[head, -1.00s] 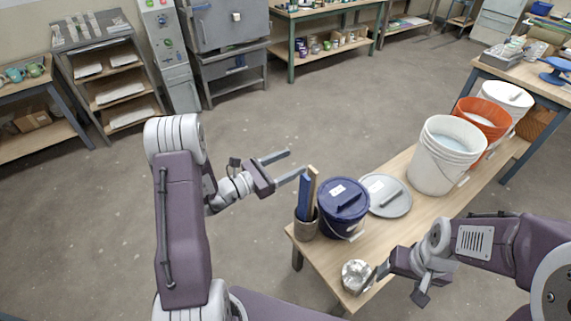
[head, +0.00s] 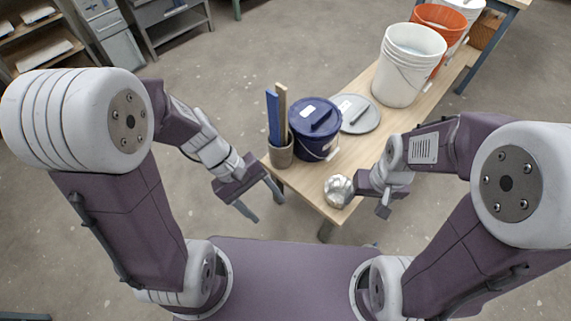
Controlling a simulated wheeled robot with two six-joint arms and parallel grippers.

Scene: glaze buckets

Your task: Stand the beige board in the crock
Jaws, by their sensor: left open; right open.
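The crock (head: 279,154) is a grey-brown pot at the table's near left corner. The beige board (head: 282,105) stands upright with its lower end inside the crock, as far as I can see. A blue board (head: 272,118) stands beside it, partly in front. My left gripper (head: 268,210) is open and empty, off the table edge, below and left of the crock, apart from both boards. My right gripper (head: 358,186) is open next to a shiny silver object (head: 339,190) at the table's near end; its fingers are partly hidden, so contact is unclear.
A dark blue lidded bucket (head: 314,130) stands close to the right of the crock. A grey lid (head: 356,113) lies behind it. A white bucket (head: 409,65) and an orange bucket (head: 437,35) stand further along the wooden table (head: 377,133). Floor left of the table is clear.

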